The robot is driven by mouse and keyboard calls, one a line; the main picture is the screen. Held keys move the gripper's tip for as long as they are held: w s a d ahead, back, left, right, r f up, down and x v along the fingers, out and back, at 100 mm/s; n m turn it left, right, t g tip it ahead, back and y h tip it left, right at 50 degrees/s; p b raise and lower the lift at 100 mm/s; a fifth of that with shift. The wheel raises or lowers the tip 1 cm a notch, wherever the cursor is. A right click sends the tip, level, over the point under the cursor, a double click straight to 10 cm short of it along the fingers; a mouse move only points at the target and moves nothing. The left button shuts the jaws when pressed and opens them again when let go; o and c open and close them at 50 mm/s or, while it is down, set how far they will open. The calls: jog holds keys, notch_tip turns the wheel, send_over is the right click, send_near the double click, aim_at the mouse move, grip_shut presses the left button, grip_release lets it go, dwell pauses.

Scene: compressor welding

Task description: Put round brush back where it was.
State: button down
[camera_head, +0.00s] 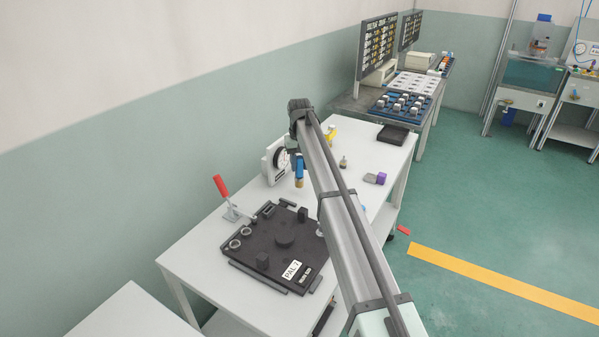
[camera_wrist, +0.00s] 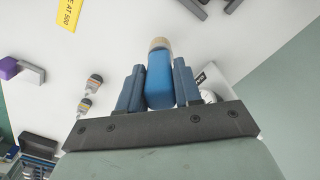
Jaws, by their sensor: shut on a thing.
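The round brush shows in the wrist view as a blue handle (camera_wrist: 160,82) with a tan bristle end (camera_wrist: 160,43). My gripper (camera_wrist: 158,80) is shut on it, with a blue finger on each side of the handle. In the head view the brush (camera_head: 298,183) hangs with its tan end down, above the white table beside the dial gauge. My gripper (camera_head: 299,163) is partly hidden behind my arm there. I cannot tell whether the brush tip touches the table. Two small tools with grey and orange parts (camera_wrist: 94,83) (camera_wrist: 84,105) stand on the table in the wrist view.
A black fixture plate (camera_head: 262,225) and a red-handled clamp (camera_head: 222,188) are at the table's near end. A dial gauge (camera_head: 278,158) stands left of the brush. A purple block (camera_head: 381,178) and a black tray (camera_head: 393,135) lie to the right. Some white tabletop between is clear.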

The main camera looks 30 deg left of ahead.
aim_at(299, 170)
jog(key=shift+f, duration=1.6)
jog(key=shift+f, duration=0.1)
jog(key=c, duration=0.8)
grip_release()
notch_tip(299, 170, up, 12)
jog(key=shift+r, duration=0.15)
jog(key=shift+o, duration=0.4)
